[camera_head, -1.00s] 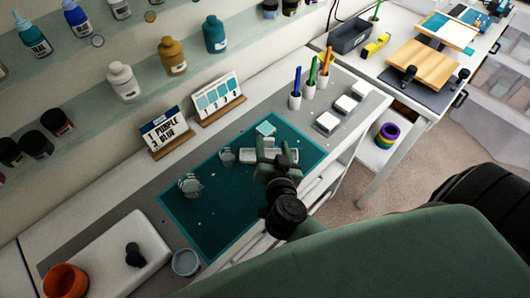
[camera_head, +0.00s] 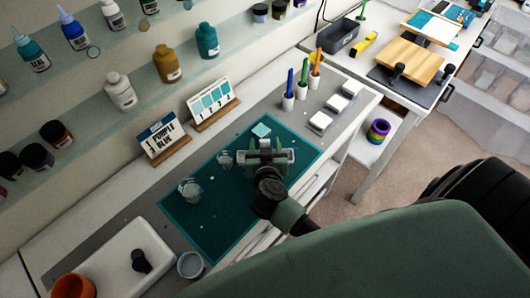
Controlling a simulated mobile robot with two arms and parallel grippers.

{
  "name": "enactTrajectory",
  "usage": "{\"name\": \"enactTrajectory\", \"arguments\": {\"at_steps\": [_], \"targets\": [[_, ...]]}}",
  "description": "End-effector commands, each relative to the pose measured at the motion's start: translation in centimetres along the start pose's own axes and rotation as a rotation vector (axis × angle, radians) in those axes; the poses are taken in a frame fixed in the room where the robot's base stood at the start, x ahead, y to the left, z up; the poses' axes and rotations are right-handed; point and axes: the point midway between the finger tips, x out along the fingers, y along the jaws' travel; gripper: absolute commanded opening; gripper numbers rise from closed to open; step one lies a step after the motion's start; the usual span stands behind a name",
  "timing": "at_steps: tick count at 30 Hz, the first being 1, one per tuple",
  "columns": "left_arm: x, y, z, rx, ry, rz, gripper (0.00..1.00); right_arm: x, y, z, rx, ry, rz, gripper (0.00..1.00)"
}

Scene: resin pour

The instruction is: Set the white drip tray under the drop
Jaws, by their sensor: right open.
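A pale, shallow piece (camera_head: 287,157) that looks like the white drip tray lies on the teal mat (camera_head: 225,225), mostly hidden by my right gripper. My right gripper (camera_head: 265,150) is open and right over it, with its fingers spread to either side of the gripper's middle. I cannot tell whether they touch it. Two clear cups (camera_head: 190,190) and (camera_head: 225,158) stand on the mat to the left of my gripper. No falling drop can be made out. My left gripper is out of view.
A white slab (camera_head: 105,270) with a dark knob-like object (camera_head: 141,261), an orange cup (camera_head: 73,286) and a clear cup (camera_head: 190,265) stand at lower left. Sign cards (camera_head: 163,138), pen holders (camera_head: 301,90) and white blocks (camera_head: 320,122) border the mat. Bottle shelves hang behind.

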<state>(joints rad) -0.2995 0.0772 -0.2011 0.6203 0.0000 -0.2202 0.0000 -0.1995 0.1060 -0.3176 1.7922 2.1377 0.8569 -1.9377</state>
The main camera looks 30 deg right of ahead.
Motion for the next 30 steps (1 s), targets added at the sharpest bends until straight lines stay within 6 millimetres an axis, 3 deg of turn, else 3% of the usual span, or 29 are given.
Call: {"name": "enactTrajectory", "arguments": {"at_steps": [6,12,23,30], "targets": [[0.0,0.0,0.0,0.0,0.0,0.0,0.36,0.1,0.0,0.0,0.001,0.0,-0.001,0.55],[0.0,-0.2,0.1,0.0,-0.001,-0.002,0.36,0.1,0.0,0.0,0.001,0.0,-0.001,0.0],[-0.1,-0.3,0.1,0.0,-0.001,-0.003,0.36,-0.1,0.0,-0.3,0.001,0.001,-0.001,0.0],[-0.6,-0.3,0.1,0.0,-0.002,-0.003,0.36,-1.0,-0.1,-2.8,0.003,0.004,-0.003,0.0]]}}
